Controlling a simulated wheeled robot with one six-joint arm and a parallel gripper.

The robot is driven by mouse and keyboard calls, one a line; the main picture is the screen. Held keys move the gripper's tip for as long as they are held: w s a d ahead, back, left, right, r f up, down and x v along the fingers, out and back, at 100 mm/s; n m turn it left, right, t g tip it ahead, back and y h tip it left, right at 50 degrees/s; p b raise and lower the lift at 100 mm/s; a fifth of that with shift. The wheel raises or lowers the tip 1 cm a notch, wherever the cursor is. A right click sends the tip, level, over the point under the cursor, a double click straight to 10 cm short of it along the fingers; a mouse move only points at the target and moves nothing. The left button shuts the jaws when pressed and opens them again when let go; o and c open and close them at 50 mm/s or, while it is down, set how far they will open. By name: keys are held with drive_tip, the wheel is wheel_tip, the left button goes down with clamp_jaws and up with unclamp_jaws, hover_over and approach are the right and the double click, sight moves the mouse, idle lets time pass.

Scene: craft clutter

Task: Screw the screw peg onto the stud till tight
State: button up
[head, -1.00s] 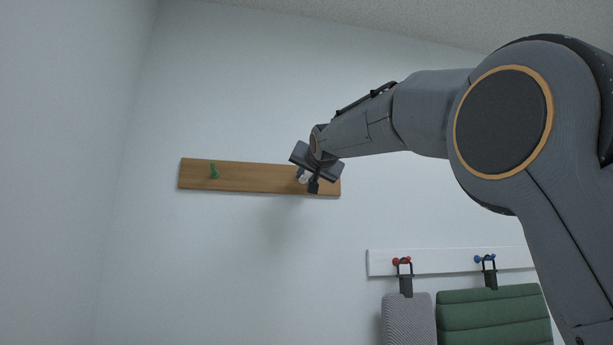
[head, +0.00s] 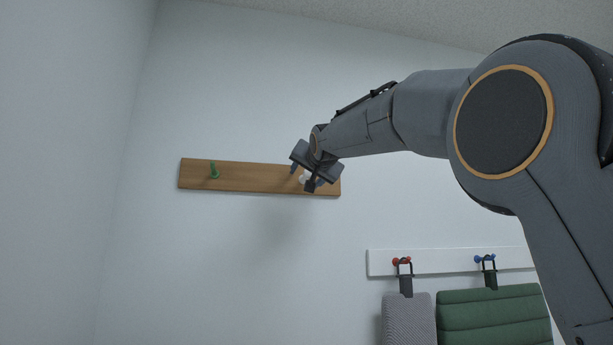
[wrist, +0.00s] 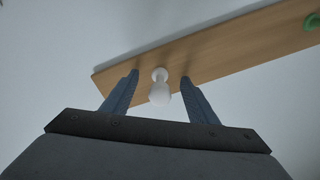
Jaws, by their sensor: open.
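The screw peg is a white peg with a rounded knob (wrist: 159,95), on the wooden board near one end. In the head view the white peg (head: 304,179) shows partly behind my gripper. My gripper (head: 302,179) is at the right part of the board. In the wrist view my gripper (wrist: 160,82) is open, with one blue-grey finger on each side of the peg and a gap on both sides. The stud is hidden; I cannot tell how far the peg sits on it.
The wooden board (head: 250,180) is fixed on a pale wall. A green peg (head: 214,171) stands near its left end. Lower right, a white rail (head: 440,262) has red knobs (head: 401,261) and blue knobs (head: 485,258) with hanging grey and green pads. The wall between is clear.

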sight(309, 173)
drive_tip(key=shift+s, duration=0.1)
drive_tip(key=b+v, duration=0.4)
drive_tip(key=v, duration=0.3)
drive_tip(key=shift+s, duration=0.35)
drive_tip(key=shift+f, duration=0.1)
drive_tip(key=w+d+f+n+g+h, duration=0.1)
drive_tip(key=w+d+f+g, duration=0.1)
drive_tip(key=f, duration=1)
drive_tip(key=w+d+f+g+h, duration=0.1)
drive_tip(key=d+f+g, duration=0.1)
drive_tip(key=f, duration=1)
drive_tip(key=s+d+f+n+g+h, duration=0.1)
drive_tip(key=s+d+f+g, duration=0.15)
drive_tip(key=f, duration=0.85)
drive_tip(key=s+d+f+g, duration=0.2)
drive_tip(key=d+f, duration=0.1)
drive_tip(key=f, duration=0.8)
drive_tip(key=s+d+f+g, duration=0.3)
drive_tip(key=s+f+g, duration=0.1)
drive_tip(key=s+f, duration=1.1)
drive_tip(key=s+d+f+n+g, duration=0.1)
drive_tip(key=s+d+f+g, duration=0.3)
drive_tip(key=s+f, duration=1.1)
drive_tip(key=shift+s+d+f+n+h, duration=0.15)
drive_tip(key=shift+s+f+n+h, duration=0.15)
drive_tip(key=shift+h, duration=0.1)
